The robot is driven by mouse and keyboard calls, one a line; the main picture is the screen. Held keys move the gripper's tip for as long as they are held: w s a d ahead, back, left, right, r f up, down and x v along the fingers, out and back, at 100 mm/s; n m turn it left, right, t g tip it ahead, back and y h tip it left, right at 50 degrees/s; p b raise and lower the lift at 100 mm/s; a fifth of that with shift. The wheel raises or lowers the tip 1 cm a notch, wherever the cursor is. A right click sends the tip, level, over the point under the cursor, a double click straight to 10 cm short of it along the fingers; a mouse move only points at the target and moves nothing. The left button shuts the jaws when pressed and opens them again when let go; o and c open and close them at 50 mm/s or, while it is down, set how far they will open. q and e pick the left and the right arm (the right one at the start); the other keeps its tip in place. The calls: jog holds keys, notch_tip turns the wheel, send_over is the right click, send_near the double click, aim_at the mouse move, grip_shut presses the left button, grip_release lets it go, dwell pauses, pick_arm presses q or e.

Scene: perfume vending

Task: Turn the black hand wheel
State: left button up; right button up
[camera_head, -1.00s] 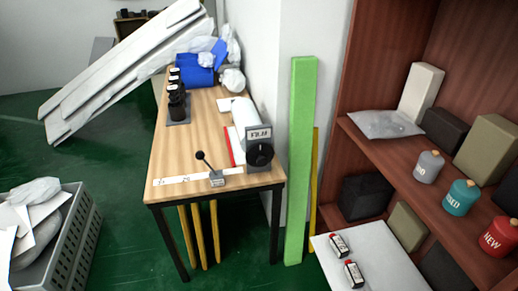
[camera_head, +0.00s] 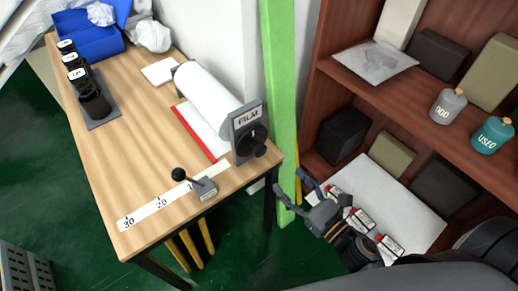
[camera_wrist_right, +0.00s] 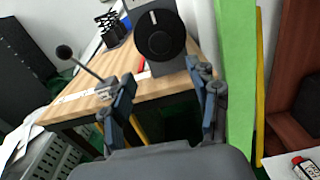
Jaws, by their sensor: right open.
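The black hand wheel (camera_head: 252,140) is on the front of a grey unit marked FILM (camera_head: 247,116), at the right front corner of the wooden table. In the right wrist view the wheel (camera_wrist_right: 159,37) shows as a round dark disc with a light mark, ahead of and beyond the fingertips. My right gripper (camera_head: 288,181) is open and empty, to the lower right of the wheel and apart from it. Its two spread fingers (camera_wrist_right: 160,80) frame the near table edge in the right wrist view. My left gripper is out of view.
A lever with a black knob (camera_head: 179,175) stands by a numbered strip (camera_head: 158,203) on the table. A white roll (camera_head: 207,92) lies behind the wheel unit. A green post (camera_head: 281,90) and brown shelves (camera_head: 345,78) stand right. A white board (camera_head: 420,217) holds small red-and-white items.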

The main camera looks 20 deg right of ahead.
aim_at(262, 152)
jog(key=p+x, duration=0.3)
jog(key=x, duration=0.9)
jog(key=shift+w+r, duration=0.15)
jog(key=shift+w, duration=0.1)
jog(key=shift+w+a, duration=0.25)
jog(key=shift+w, duration=0.2)
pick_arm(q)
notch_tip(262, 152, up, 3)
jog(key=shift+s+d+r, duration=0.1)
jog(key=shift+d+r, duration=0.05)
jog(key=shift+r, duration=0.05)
pick_arm(e)
jog(key=c, duration=1.2)
jog(key=shift+o, duration=0.2)
